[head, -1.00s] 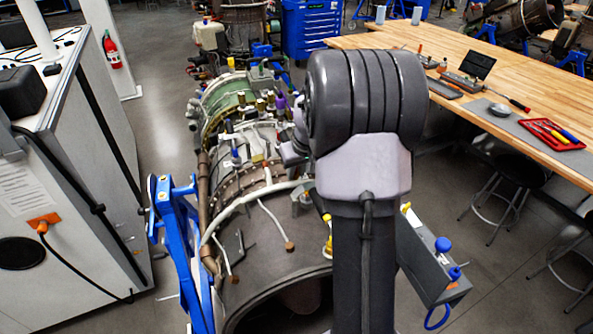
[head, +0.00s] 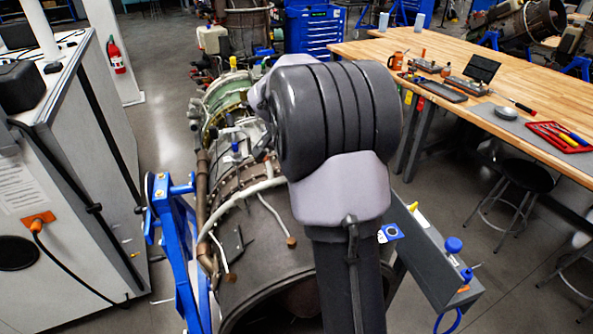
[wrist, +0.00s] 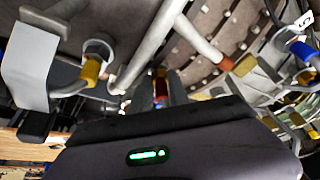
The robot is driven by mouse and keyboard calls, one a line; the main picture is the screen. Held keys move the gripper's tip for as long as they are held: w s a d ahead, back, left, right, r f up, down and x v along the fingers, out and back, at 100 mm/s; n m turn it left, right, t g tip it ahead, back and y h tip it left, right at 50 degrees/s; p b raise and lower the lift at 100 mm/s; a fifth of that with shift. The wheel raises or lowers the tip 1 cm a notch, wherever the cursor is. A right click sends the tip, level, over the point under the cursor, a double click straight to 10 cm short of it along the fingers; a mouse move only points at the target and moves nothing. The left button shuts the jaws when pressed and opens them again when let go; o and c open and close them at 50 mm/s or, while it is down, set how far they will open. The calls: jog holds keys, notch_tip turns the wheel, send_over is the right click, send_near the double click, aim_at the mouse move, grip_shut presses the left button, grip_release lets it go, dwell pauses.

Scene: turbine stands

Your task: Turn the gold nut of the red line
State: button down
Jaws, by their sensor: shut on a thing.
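The red line (wrist: 161,92) shows as a short red piece in the middle of the wrist view, just beyond my gripper's body. A small gold nut (wrist: 160,73) sits at its upper end, partly hidden by the dark fingers. My gripper (wrist: 162,80) is shut on this gold nut, though the contact is small and dim in the picture. In the head view my arm hides the gripper and the nut. The turbine engine (head: 262,245) lies under and left of my arm.
In the wrist view a yellow-gold fitting (wrist: 90,70) is at left, a pale pipe (wrist: 150,45) crosses close by, and a blue fitting (wrist: 303,50) is at right. A blue stand (head: 178,240) flanks the engine. A wooden bench (head: 440,60) is at right.

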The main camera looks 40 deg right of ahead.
jog(key=m, duration=0.1)
jog(key=m+g, duration=0.1)
jog(key=m, duration=0.1)
jog(key=m+g, duration=0.1)
jog(key=shift+w+m, duration=0.25)
jog(key=shift+m, duration=0.05)
jog(key=shift+w+m+g+p, duration=0.1)
jog(key=shift+m+g+p, duration=0.35)
jog(key=shift+m, duration=0.7)
jog(key=shift+w+m+g+p, duration=0.1)
jog(key=shift+m+g+p, duration=0.3)
jog(key=shift+m, duration=0.75)
jog(key=c, duration=1.2)
grip_release()
jog(key=shift+c, duration=0.2)
